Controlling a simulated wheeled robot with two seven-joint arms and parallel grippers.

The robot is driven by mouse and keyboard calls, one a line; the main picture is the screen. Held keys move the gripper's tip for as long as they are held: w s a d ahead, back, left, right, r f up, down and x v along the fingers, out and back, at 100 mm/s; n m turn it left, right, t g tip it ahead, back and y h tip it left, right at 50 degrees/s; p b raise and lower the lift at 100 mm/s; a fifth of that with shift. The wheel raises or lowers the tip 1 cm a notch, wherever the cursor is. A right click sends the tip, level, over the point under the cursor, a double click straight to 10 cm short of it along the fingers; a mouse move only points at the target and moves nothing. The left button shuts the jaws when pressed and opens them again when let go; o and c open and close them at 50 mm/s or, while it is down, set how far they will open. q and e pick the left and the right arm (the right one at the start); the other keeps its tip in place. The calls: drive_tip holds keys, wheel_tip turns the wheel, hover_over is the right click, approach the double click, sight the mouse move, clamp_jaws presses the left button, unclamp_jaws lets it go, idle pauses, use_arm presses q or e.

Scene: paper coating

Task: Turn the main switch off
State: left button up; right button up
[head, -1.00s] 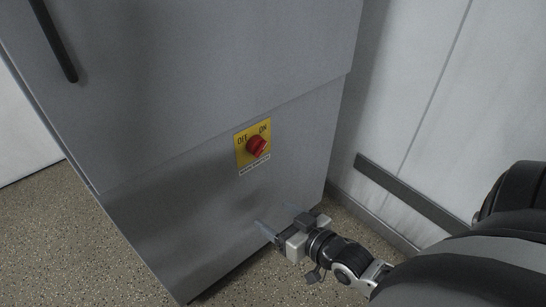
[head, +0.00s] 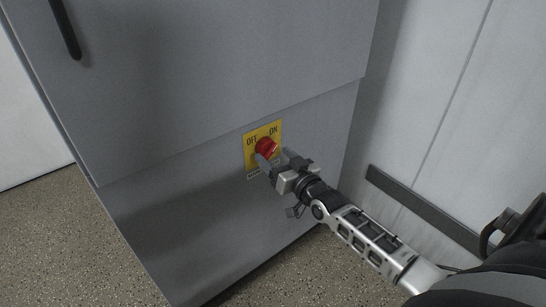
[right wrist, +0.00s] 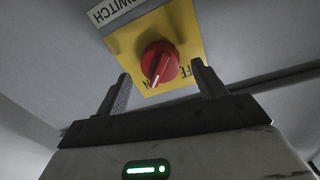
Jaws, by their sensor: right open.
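The main switch is a red rotary knob (head: 266,147) on a yellow plate (head: 249,138) marked OFF at left and ON at right, on the grey cabinet's front. In the right wrist view the knob (right wrist: 160,61) shows upside down, its white mark pointing at the ON lettering. My right gripper (head: 275,157) is open at the knob's lower side. In the right wrist view the knob shows between its two fingers (right wrist: 160,80), with a gap on each side. Whether the fingertips reach around the knob is hard to tell. My left gripper is out of view.
The grey cabinet (head: 190,175) fills the middle, with a black handle (head: 66,30) at upper left. A white wall with a dark rail (head: 425,210) stands at right. Speckled floor (head: 70,240) is clear at lower left.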

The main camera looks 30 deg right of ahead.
drive_tip(key=shift+w, duration=0.95)
drive_tip(key=shift+c, duration=0.3)
drive_tip(key=c, duration=0.9)
